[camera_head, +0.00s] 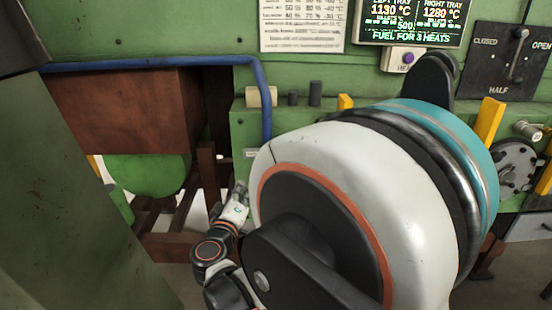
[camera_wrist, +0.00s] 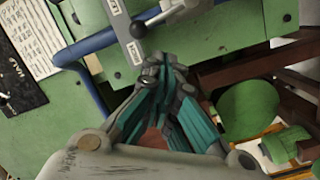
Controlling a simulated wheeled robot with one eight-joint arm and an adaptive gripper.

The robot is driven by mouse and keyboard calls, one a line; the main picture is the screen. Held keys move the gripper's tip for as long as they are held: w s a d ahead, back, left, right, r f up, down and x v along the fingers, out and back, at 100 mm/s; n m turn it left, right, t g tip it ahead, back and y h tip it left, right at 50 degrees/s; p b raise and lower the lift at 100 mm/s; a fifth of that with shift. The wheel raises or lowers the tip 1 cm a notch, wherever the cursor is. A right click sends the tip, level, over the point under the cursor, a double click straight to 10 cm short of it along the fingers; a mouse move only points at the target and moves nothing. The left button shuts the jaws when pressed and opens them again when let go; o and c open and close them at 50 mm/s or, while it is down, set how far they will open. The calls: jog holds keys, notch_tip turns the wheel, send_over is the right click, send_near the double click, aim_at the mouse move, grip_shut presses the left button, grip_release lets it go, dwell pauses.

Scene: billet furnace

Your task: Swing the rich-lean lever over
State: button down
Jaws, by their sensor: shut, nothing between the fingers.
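In the head view my gripper (camera_head: 240,189) is low beside the green panel, left of my large white arm joint. I cannot make out the lever there; my arm covers much of the panel.
A blue pipe (camera_head: 264,100) runs along and down the green panel. A brown box (camera_head: 125,110) and a rounded green body (camera_head: 148,172) are at left. A display (camera_head: 412,22) and a closed-half-open lever plate (camera_head: 508,62) are at upper right. Yellow bars (camera_head: 487,121) stand nearby.

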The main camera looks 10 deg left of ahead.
jog(key=w+a+n, duration=0.4)
jog(key=w+n, duration=0.6)
jog(key=w, duration=0.1)
jog(key=shift+s+d+r+t+y+b, duration=0.15)
jog(key=shift+s+d+b, duration=0.25)
jog(key=shift+d, duration=0.45)
jog(key=shift+s+d+t+y+b, duration=0.15)
jog(key=shift+s+d, duration=0.4)
jog(key=shift+d, duration=0.3)
